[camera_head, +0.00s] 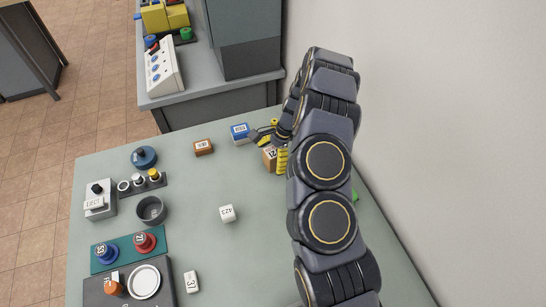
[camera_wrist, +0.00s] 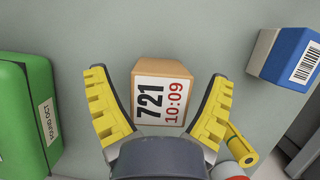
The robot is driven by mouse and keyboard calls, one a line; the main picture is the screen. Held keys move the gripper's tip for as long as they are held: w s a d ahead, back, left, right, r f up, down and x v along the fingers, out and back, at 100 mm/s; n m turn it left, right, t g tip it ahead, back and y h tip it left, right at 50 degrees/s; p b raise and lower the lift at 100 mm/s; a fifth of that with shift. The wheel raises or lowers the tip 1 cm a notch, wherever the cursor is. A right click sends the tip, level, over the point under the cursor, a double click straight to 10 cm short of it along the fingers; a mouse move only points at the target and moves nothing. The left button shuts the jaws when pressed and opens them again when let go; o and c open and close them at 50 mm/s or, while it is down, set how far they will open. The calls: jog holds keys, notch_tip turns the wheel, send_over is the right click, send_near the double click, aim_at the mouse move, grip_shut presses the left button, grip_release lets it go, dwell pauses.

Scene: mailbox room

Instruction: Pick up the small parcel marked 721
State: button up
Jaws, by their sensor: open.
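The small parcel marked 721 (camera_wrist: 162,68) is a brown box with a white label reading 721 in black and 10:09 in red. In the wrist view it lies between the two yellow fingers of my gripper (camera_wrist: 160,78). The fingers are spread, with a gap on each side of the parcel. In the head view the parcel (camera_head: 269,157) is on the grey-green table near the wall, partly hidden by my gripper (camera_head: 271,147) and arm.
A blue and white box with a barcode (camera_wrist: 283,58) is right of the parcel in the wrist view. A green container (camera_wrist: 22,115) is at left. A brown box (camera_head: 203,147) and a white block marked 423 (camera_head: 227,213) stand on the table. The wall (camera_head: 430,120) is close by.

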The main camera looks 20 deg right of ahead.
jog(key=c, duration=1.2)
